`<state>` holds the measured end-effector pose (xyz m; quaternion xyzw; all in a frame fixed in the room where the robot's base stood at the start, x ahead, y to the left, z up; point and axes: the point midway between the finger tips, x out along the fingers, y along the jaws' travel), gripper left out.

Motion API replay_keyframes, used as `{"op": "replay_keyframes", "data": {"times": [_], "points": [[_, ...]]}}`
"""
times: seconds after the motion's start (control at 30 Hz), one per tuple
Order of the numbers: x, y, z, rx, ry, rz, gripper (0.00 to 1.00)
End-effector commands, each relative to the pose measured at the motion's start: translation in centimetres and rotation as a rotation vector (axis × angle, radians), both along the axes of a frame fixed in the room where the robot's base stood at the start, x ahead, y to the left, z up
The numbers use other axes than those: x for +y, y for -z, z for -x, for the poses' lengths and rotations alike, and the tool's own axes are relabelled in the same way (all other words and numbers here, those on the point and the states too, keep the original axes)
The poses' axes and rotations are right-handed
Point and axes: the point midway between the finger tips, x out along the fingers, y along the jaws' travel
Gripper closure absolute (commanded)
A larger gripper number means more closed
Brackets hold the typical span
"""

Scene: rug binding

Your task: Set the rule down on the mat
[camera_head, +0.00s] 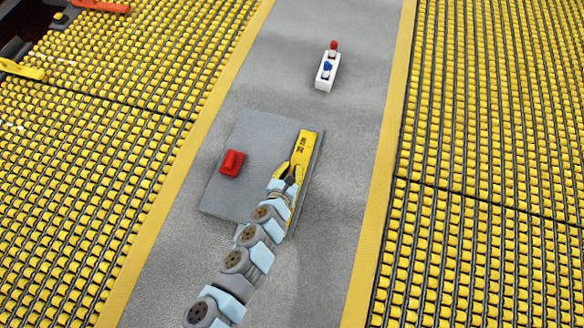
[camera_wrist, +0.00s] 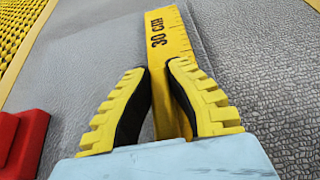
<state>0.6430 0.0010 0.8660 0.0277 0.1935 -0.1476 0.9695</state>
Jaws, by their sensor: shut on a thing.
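The rule is a long flat yellow bar (camera_head: 305,148) with dark markings, seen over the right side of the mat. In the wrist view the rule (camera_wrist: 172,45) reads "30 CM" and runs away between the fingers. My gripper (camera_head: 292,170) is shut on the rule, with a yellow ribbed finger on each side of it; the gripper also shows in the wrist view (camera_wrist: 160,75). The mat (camera_head: 250,140) is a dark grey sheet on the lighter grey floor strip. I cannot tell whether the rule touches the mat. The rule's near end is hidden by my gripper.
A red block (camera_head: 232,163) sits on the mat's left side. A white holder (camera_head: 327,72) with red and blue pieces stands farther back. Yellow studded panels (camera_head: 480,100) flank the grey strip. The mat's middle is clear.

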Motion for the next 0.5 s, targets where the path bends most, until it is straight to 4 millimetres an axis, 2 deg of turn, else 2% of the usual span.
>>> {"op": "replay_keyframes", "data": {"times": [0.4, 0.43, 0.5], "points": [[-0.07, 0.39, 0.01, 0.0, 0.001, 0.002, 1.0], [-0.07, 0.3, 0.02, 0.0, 0.001, 0.002, 0.79], [-0.07, 0.25, 0.02, 0.0, 0.001, 0.002, 0.66]]}}
